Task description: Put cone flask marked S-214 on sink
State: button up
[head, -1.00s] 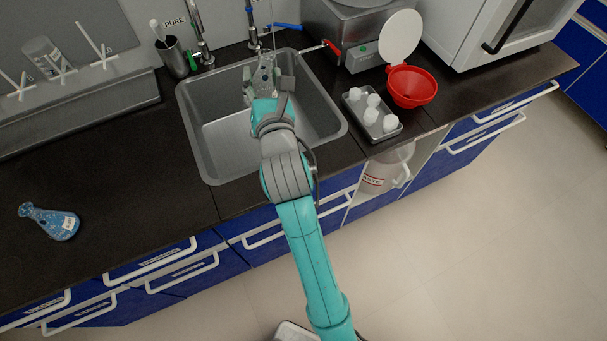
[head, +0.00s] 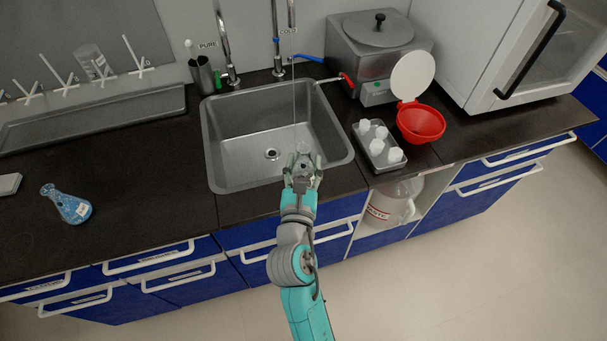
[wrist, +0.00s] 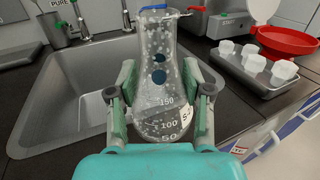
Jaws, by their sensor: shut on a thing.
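My gripper (head: 303,176) is shut on a clear cone flask (wrist: 160,75) with volume marks and a white label at its lower right. Only "S-" of the label can be read; the rest is hidden by the right finger. In the head view the gripper is at the front edge of the steel sink (head: 225,150), and the flask is small there. The sink basin is empty, with its drain (head: 271,153) in view.
Right of the sink are a tray of white-capped bottles (head: 380,146), a red funnel (head: 420,122) and a steel bath (head: 380,50). Taps (head: 226,50) stand behind the sink, with a thin vertical line below the cold one.

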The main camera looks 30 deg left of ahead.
aim_at(303, 175)
jog(key=shift+f, duration=1.8)
jog(key=shift+f, duration=0.1)
jog(key=o, duration=1.3)
jog(key=v, duration=1.2)
